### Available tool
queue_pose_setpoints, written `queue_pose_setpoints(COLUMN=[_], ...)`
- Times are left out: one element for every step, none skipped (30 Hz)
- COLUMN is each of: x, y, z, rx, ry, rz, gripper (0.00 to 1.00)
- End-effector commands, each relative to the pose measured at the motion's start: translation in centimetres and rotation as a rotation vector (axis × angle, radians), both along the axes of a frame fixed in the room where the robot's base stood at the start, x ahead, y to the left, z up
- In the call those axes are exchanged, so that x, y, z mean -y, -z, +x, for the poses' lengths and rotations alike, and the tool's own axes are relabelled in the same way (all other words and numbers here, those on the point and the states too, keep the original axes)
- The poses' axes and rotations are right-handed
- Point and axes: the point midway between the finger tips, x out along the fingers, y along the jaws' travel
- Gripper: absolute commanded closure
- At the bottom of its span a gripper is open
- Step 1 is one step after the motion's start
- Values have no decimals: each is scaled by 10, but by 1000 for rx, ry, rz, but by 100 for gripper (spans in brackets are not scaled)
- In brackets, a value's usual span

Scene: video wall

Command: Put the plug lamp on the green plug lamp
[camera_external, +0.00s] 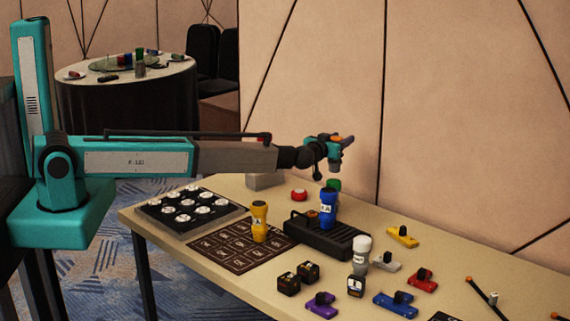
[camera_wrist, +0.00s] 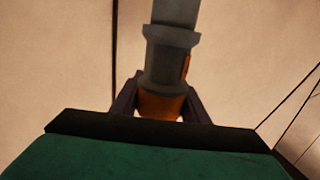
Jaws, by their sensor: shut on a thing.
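My gripper (camera_external: 336,152) is raised above the back of the table in the external view. In the wrist view, its dark fingers (camera_wrist: 160,104) are shut on a grey and orange cylinder (camera_wrist: 172,55), apparently the plug lamp. The cylinder's far end runs out of the top of the wrist view. A green thing (camera_external: 334,185) stands on the table below my gripper, apparently the green plug lamp. It is mostly hidden behind a blue torch-shaped lamp (camera_external: 328,208), and the held cylinder is apart from it.
The blue lamp stands at a black rack (camera_external: 340,241). A yellow lamp (camera_external: 259,222) and a white lamp (camera_external: 361,252) stand nearby. A red round thing (camera_external: 299,195) lies behind. A black tray (camera_external: 165,214) with several white discs is at left; small coloured blocks lie in front and right.

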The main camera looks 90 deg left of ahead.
Motion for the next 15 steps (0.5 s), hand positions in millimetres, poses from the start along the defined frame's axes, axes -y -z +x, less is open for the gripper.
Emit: queue_pose_setpoints(x=[0,0,0,0,0,0,0,0,0,0,0,0,0,0,0], y=[8,11,16,19,22,25,27,28,30,30,31,31,31,31,31], z=[0,0,0,0,0,0,0,0,0,-1,-1,-1,-1,-1,-1], rx=[-3,-4,-3,-4,-4,-2,-2,-1,-2,-2,-1,-1,-1,-1,-1], ry=[0,0,0,0,0,0,0,0,0,0,0,0,0,0,0], rz=[-1,0,-2,0,0,-1,-1,0,0,1,1,1,1,1,1], gripper=[84,84,84,84,84,84,84,84,84,84,84,84,84,84,84])
